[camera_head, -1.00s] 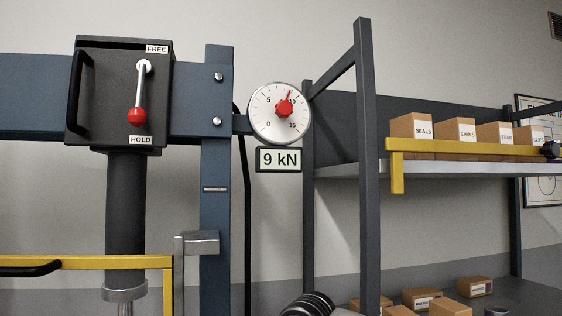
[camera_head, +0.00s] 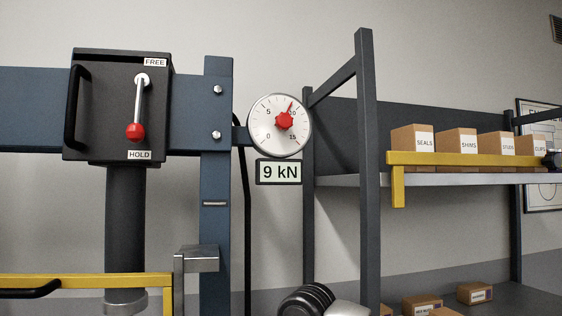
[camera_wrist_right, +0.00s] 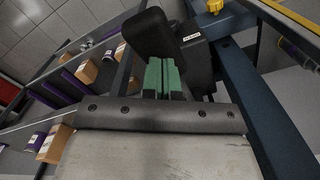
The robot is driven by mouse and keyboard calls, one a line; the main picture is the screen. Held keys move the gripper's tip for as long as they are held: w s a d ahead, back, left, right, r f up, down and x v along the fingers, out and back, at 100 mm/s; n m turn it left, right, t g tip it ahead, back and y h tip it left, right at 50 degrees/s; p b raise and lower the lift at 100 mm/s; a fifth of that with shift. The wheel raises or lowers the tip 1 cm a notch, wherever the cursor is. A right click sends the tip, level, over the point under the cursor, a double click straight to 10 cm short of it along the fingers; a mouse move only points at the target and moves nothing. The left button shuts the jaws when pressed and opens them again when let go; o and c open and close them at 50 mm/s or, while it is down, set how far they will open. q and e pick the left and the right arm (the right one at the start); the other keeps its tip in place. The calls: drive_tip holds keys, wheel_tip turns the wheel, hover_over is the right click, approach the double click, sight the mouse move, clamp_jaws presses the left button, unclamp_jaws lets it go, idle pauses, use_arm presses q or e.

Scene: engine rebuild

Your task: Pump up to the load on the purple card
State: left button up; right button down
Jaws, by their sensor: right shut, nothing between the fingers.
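The round gauge (camera_head: 280,125) hangs on the blue press frame (camera_head: 216,180) in the head view. Its needle stands just short of 10, and the readout (camera_head: 280,172) below says 9 kN. The red-knobbed lever (camera_head: 137,110) points down toward HOLD. No purple card can be made out in the head view. My right gripper (camera_wrist_right: 162,78) shows green fingertips pressed together and empty in the right wrist view. A black block (camera_wrist_right: 150,35) and a dark labelled housing (camera_wrist_right: 192,60) lie just beyond the fingertips; contact cannot be told. My left gripper is out of view.
A yellow bar (camera_head: 80,281) crosses the press at lower left. A shelf rack (camera_head: 367,180) stands on the right with labelled boxes (camera_head: 456,142) behind a yellow rail (camera_head: 460,160). More boxes (camera_head: 475,293) sit below.

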drive_tip(key=shift+r, duration=0.35)
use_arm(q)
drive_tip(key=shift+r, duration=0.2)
use_arm(e)
drive_tip(key=shift+f, duration=0.1)
wheel_tip(320, 180, up, 5)
drive_tip(key=p, duration=0.3)
drive_tip(key=shift+p, duration=0.3)
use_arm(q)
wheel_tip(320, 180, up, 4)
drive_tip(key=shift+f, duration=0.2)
